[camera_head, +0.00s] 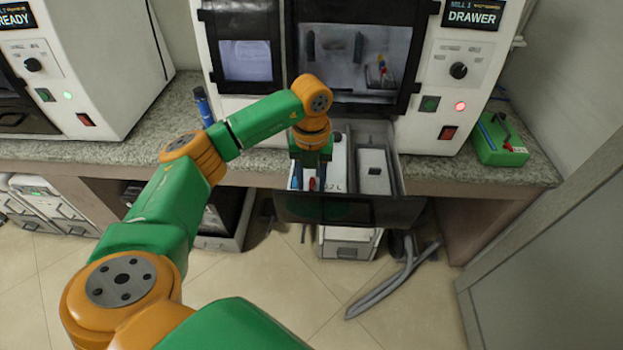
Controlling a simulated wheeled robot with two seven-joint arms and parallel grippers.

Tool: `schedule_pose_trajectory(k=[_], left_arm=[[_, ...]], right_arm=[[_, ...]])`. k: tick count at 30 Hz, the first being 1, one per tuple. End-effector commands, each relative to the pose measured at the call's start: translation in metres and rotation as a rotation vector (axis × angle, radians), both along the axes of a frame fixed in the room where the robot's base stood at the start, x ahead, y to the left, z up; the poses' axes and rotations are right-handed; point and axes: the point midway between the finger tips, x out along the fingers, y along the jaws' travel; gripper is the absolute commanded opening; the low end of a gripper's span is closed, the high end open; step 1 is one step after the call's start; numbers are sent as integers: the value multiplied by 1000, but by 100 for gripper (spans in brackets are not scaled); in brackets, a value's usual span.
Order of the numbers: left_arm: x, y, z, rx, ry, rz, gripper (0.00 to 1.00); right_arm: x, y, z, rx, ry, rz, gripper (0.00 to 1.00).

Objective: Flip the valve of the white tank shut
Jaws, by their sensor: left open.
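A white tank (338,166) with partly visible dark lettering sits in the left part of a pulled-out drawer (398,180) of the middle machine. My left gripper (309,180) points down over the tank's front left part and is open. A small red piece (312,184) shows between or just beside its fingers; it may be the valve handle, but the gripper hides most of it. I cannot tell whether the fingers touch it or how the valve is turned. My right gripper is not in view.
The dark drawer front (390,212) juts past the stone counter (500,175). A green box (500,140) stands at right and a blue bottle (204,106) at left. A grey door (560,250) stands at far right.

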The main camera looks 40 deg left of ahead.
Motion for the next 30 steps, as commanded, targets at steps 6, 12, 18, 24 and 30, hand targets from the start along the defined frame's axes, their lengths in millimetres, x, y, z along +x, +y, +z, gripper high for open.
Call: schedule_pose_trajectory(k=[6, 12, 18, 24, 30], left_arm=[[2, 0, 33, -1, -6, -1, 42], [1, 0, 66, -1, -3, -1, 42], [0, 0, 71, -1, -1, -1, 42], [0, 0, 71, 0, 0, -1, 42], [0, 0, 71, 0, 0, 0, 42]], right_arm=[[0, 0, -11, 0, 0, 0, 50], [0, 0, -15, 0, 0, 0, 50], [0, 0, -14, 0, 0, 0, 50], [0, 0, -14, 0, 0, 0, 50], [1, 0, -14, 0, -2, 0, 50]])
